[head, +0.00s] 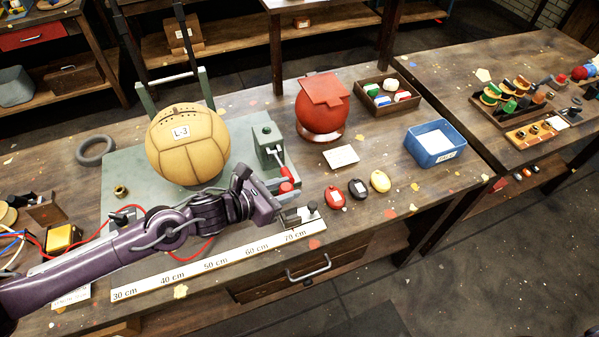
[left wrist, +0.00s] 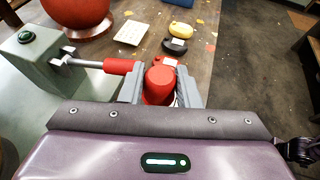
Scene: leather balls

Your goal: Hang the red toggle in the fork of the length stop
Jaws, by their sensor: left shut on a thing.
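My left gripper (head: 287,198) comes in from the left, low over the bench beside the length stop (head: 303,215). In the left wrist view the red toggle (left wrist: 158,86) stands between its two grey fingers, which are shut on it. In the head view the toggle (head: 286,188) shows just below the red handle of the green box. The length stop is a small grey and pale piece near the 70 cm end of the ruler (head: 215,260). Its fork is too small to make out and is partly hidden by my gripper. My right gripper is not in view.
A green box (head: 266,140) with a red-ended lever stands close to my gripper. A tan ball (head: 187,145) sits to the left, a red ball (head: 322,112) behind. Red, black and yellow timers (head: 357,188) lie to the right. A red cord (head: 190,256) passes by my arm.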

